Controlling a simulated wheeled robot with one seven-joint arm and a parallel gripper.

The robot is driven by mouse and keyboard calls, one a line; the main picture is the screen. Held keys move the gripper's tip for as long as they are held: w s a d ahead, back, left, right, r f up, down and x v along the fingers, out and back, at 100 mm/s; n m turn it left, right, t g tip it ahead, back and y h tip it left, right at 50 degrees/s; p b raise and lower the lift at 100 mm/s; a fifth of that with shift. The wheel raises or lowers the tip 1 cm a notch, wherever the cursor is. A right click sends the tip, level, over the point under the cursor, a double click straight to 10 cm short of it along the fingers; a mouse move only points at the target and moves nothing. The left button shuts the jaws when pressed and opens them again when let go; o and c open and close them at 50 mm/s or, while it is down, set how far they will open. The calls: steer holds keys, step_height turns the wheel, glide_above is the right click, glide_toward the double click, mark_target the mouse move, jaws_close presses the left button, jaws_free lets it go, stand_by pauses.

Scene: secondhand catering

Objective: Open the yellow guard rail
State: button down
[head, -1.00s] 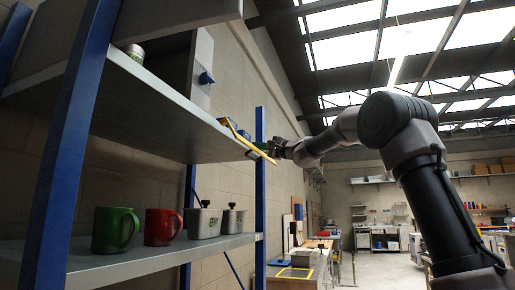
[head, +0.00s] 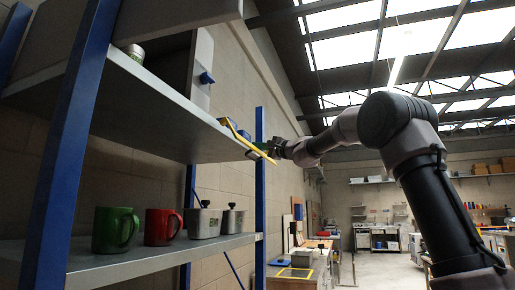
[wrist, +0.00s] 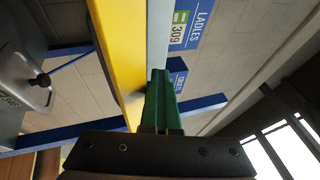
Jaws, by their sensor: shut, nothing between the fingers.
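The yellow guard rail (head: 243,138) is a thin bar at the front edge of the upper shelf, slanting down to the right in the head view. In the wrist view the rail (wrist: 121,55) is a broad yellow band just left of my fingers. My gripper (wrist: 159,75) has green fingers that are together, with nothing between them. They lie alongside the rail's edge; I cannot tell whether they touch it. In the head view my gripper (head: 266,147) is at the rail's right end, small and partly hidden.
The upper shelf (head: 160,110) sits between blue posts (head: 72,150). The lower shelf holds a green mug (head: 115,230), a red mug (head: 160,227) and metal containers (head: 203,222). Blue signs (wrist: 192,25) on the wall show beyond the fingers. Open room lies to the right.

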mark_target(261, 153)
steer(key=shift+w+a+f, duration=0.15)
steer(key=shift+a+f, duration=0.1)
steer(key=shift+f, duration=0.35)
steer(key=c, duration=1.2)
jaws_free()
steer(key=shift+o, duration=0.2)
steer(key=shift+s+d+f, duration=0.25)
steer(key=shift+s+f, duration=0.35)
steer(key=shift+f, duration=0.35)
steer(key=s+d+f, duration=0.1)
steer(key=s+f, duration=0.3)
steer(key=f, duration=0.4)
steer(key=shift+s+d, duration=0.3)
